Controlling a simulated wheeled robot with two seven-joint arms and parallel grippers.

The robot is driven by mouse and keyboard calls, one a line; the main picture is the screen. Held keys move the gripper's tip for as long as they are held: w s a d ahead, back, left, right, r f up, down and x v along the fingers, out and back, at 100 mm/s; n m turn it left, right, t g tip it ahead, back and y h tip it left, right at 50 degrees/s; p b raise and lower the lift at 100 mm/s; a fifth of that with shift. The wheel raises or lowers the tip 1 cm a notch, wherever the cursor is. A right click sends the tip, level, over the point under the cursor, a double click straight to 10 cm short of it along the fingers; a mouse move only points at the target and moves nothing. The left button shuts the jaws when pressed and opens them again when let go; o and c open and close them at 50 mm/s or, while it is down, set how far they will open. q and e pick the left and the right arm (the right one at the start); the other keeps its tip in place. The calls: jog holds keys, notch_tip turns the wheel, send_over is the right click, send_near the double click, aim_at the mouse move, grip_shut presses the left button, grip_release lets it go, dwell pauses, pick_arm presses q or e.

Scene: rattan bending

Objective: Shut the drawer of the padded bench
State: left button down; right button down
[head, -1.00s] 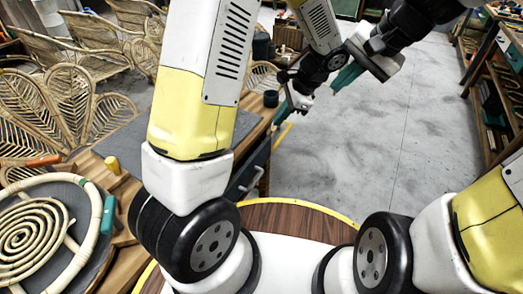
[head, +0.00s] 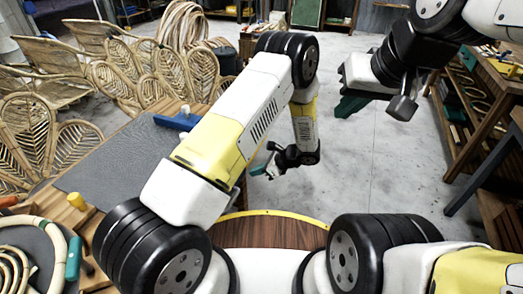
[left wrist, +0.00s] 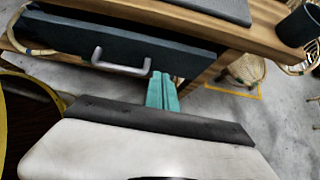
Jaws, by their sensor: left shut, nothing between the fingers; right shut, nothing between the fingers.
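The padded bench (head: 140,150) with its grey pad is at the left of the head view; my left arm hides its drawer there. The left wrist view shows the dark blue drawer front (left wrist: 70,38) with a grey bar handle (left wrist: 122,68), under the wooden bench top (left wrist: 265,45). The front seems to stand slightly out from the bench; how far is unclear. My left gripper (head: 262,168) is shut and empty; its teal fingers (left wrist: 160,90) are just right of the handle, and contact cannot be told. My right gripper (head: 348,104) is shut and empty, raised over open floor.
A rattan coil (head: 18,270) and a teal-handled tool (head: 73,258) are at the near left. Rattan chairs (head: 60,85) stand behind the bench. A wooden shelf (head: 480,120) is at the right. The middle floor is clear.

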pick_arm(q)
jog(key=w+a+f, duration=0.2)
jog(key=a+f, duration=0.1)
jog(key=a, duration=0.4)
jog(key=shift+w, duration=0.3)
jog(key=shift+w+a+f, duration=0.1)
jog(key=shift+w+a, duration=0.1)
jog(key=shift+a, duration=0.45)
jog(key=shift+w+a, duration=0.2)
jog(key=shift+a, duration=0.4)
